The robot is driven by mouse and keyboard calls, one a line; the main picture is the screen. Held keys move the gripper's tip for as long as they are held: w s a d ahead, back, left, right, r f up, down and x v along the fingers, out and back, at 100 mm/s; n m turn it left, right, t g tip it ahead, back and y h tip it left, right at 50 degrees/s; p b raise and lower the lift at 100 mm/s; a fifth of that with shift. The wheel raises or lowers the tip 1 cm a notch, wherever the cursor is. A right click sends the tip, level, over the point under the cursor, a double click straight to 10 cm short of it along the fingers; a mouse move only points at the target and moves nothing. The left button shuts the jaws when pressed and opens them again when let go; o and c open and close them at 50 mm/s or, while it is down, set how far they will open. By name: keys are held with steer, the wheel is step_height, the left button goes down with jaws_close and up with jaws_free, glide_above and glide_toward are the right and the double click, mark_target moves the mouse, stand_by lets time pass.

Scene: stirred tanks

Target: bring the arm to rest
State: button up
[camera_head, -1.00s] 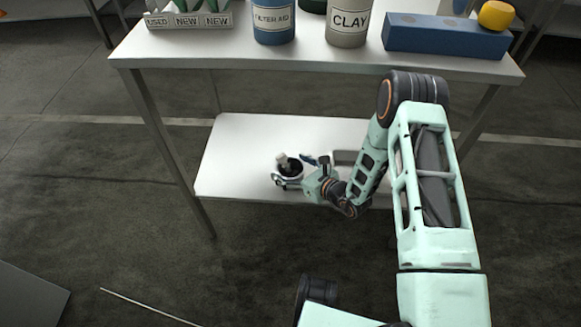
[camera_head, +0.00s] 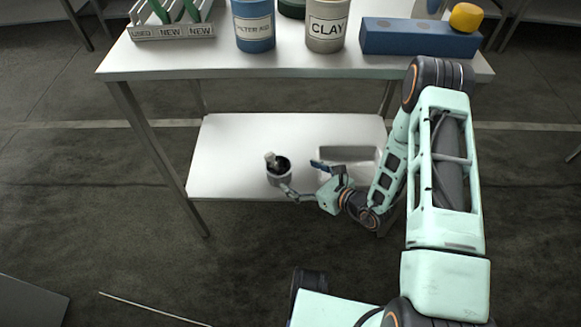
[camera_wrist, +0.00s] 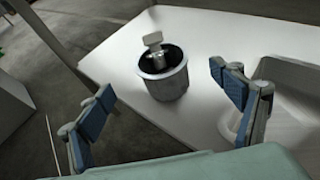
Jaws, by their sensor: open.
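My gripper (camera_head: 303,181) is open over the front of the lower shelf (camera_head: 225,150), with nothing between its fingers. In the wrist view my gripper (camera_wrist: 165,100) shows its two blue-padded fingers spread wide. A metal pot (camera_head: 280,177) with a dark inside stands upright on the shelf, just left of my gripper. In the wrist view the pot (camera_wrist: 165,85) lies beyond the fingertips, and a small scoop-like piece (camera_wrist: 153,42) with a flat pale end sticks up out of it. My arm reaches in from the right.
A pale tray (camera_head: 350,160) sits right of the pot, partly behind my gripper. The table top (camera_head: 290,65) above holds a blue filter aid tub (camera_head: 254,30), a clay tub (camera_head: 326,28), a blue block (camera_head: 415,40) with a yellow piece (camera_head: 466,17), and a labelled rack (camera_head: 172,32). Table legs stand nearby.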

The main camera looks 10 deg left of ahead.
steer(key=shift+s+d+r, duration=0.2)
steer(key=shift+s+d, duration=0.1)
steer(key=shift+d, duration=0.15)
